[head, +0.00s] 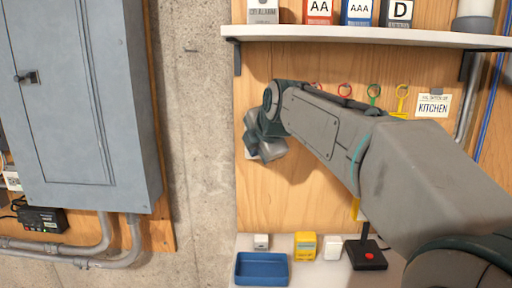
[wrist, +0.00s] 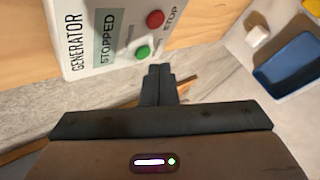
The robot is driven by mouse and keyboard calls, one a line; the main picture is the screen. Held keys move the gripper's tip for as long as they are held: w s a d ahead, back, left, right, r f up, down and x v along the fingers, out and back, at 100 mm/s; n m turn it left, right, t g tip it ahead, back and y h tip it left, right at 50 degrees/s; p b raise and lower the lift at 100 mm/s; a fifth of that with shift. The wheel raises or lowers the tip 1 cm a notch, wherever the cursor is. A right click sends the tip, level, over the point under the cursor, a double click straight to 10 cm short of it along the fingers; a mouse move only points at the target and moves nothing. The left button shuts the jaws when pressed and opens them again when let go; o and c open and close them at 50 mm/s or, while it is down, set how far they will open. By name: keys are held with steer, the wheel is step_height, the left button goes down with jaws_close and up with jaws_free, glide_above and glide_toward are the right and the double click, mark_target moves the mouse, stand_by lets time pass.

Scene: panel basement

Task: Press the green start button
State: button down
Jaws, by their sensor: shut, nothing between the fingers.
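The generator control box (wrist: 90,45) shows at the top left of the wrist view, white, with the words GENERATOR and STOPPED. The round green button (wrist: 142,52) sits on its face. A red button (wrist: 155,19), by the word STOP, sits above the green one in the picture. My gripper (wrist: 160,70) is shut and empty. Its fingertips appear just below and to the right of the green button, with a small gap in the picture; I cannot tell the depth between them. In the head view my arm hides the box and the fingertips.
A blue tray (head: 261,284) lies on the lower shelf, with a yellow box (head: 305,246) and a joystick with a red button (head: 368,256) to its right. An upper shelf (head: 370,38) holds boxes. A grey electrical cabinet (head: 75,100) stands left. Key rings hang behind my arm.

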steer(key=shift+w, duration=0.45)
steer(key=shift+w, duration=0.35)
stand_by(0.6)
steer(key=shift+s, duration=0.15)
steer(key=shift+s+b, duration=0.35)
steer(key=shift+s, duration=0.3)
steer(key=s+b, duration=0.2)
steer(key=s, duration=0.3)
steer(key=shift+b, duration=0.35)
